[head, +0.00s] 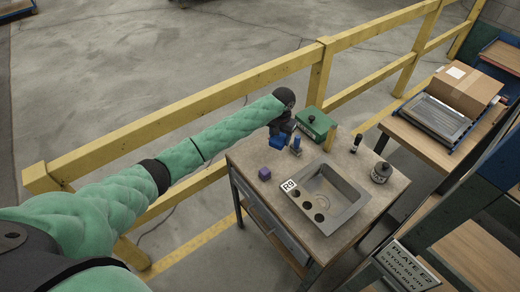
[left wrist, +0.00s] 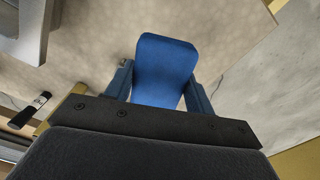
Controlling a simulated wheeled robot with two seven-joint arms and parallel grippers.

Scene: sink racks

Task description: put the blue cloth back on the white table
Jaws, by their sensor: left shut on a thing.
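My left arm reaches from the left across to the bench, and its gripper (head: 277,136) is at the back left of the bench top. In the left wrist view, a smooth blue piece (left wrist: 165,70), which I take to be the blue cloth, stands between the two blue fingers, and the gripper is shut on it. In the head view the cloth is hard to tell from the blue fingers. The bench top (head: 245,156) looks tan rather than white; its surface also shows in the left wrist view (left wrist: 95,45). My right gripper is out of view.
On the bench are a purple cube (head: 265,174), a green box (head: 315,124), a small blue item (head: 296,146), a grey sink tray (head: 346,214), a dark marker (head: 356,143) and a round jar (head: 381,173). A yellow railing (head: 230,95) runs behind. A cardboard box (head: 466,90) stands at right.

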